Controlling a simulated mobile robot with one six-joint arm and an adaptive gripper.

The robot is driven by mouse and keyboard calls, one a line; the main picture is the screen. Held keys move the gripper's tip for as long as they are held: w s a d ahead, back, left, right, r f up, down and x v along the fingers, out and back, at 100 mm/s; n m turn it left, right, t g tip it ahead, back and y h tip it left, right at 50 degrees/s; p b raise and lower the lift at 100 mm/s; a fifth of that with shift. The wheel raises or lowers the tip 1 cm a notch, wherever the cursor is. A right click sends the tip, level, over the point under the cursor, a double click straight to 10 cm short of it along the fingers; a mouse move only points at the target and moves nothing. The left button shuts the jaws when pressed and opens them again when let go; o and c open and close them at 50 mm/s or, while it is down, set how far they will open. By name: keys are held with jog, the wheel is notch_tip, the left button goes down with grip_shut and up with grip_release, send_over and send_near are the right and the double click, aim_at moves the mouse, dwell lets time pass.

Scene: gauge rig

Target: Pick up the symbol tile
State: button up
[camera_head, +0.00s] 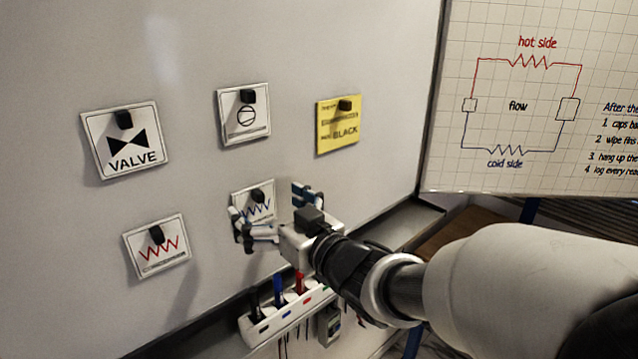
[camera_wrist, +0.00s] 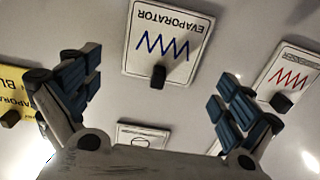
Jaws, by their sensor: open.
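Several symbol tiles hang on the upright board, each with a black knob. The blue zigzag tile (camera_head: 246,195) is at the lower middle, partly hidden by my gripper. In the wrist view this tile (camera_wrist: 143,58) appears upside down and reads EVAPORATOR. My gripper (camera_head: 270,211) is open in front of it, with nothing held. In the wrist view the gripper (camera_wrist: 157,85) has its fingers wide apart, and the tile's knob (camera_wrist: 158,77) shows between them. Other tiles are the valve tile (camera_head: 130,148), the circle tile (camera_head: 259,127) and the red zigzag tile (camera_head: 163,253).
A yellow note (camera_head: 337,136) hangs at the upper right of the board. A white marker holder (camera_head: 290,316) with several pens is below my gripper. A whiteboard (camera_head: 600,60) with a circuit drawing stands at right. The board is bare between the tiles.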

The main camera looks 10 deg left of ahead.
jog(key=shift+x, duration=1.2)
jog(key=c, duration=1.1)
